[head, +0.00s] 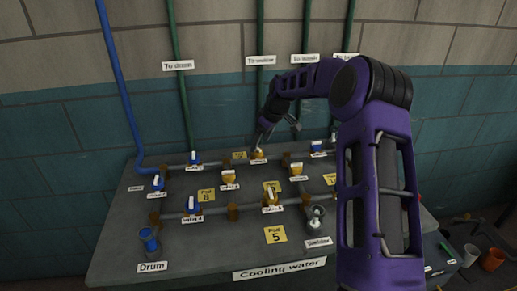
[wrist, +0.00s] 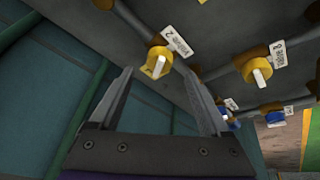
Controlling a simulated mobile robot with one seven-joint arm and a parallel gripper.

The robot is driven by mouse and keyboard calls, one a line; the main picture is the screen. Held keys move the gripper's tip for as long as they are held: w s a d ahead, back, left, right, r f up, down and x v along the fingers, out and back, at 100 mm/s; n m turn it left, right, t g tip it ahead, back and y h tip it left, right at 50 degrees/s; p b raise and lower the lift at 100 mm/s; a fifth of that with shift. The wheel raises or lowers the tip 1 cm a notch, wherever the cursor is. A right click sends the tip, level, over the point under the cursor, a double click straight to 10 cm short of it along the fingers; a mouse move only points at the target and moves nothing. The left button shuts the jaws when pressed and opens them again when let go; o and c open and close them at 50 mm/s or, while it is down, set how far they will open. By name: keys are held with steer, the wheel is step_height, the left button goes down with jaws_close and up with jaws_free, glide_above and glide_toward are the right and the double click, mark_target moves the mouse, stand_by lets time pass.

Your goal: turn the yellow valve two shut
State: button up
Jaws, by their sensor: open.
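A yellow valve (wrist: 152,57) with a pale handle bar shows in the wrist view, beside a white tag that carries a 2. The bar stands roughly up and down in that picture, slightly tilted. My gripper (wrist: 160,78) is open, and its two fingertips frame the valve from below in that view; I cannot tell whether they touch it. In the head view my gripper (head: 258,143) is just above a yellow valve (head: 259,155) on the back pipe, which seems to be the same one. Its tag is too small to read there.
Other yellow valves (head: 229,177) and blue valves (head: 193,205) stand close by on the two pipes. A second yellow valve (wrist: 257,70) is right of my fingers in the wrist view. A blue cup (head: 149,240) stands front left. The brick wall (head: 60,115) is behind.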

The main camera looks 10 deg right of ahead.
mark_target(258, 148)
steer(key=shift+x, duration=2.2)
steer(key=shift+c, duration=0.2)
jaws_close()
steer(key=m+h+b, duration=0.1)
steer(key=m, duration=0.1)
steer(key=shift+a+f+m+b, duration=0.1)
steer(key=shift+a+m+b, duration=0.05)
steer(key=shift+m+b, duration=0.25)
steer(key=shift+m+t+h+b, duration=0.35)
steer(key=shift+m+h, duration=0.35)
steer(key=shift+m, duration=0.8)
steer(key=shift+o, duration=0.2)
jaws_free()
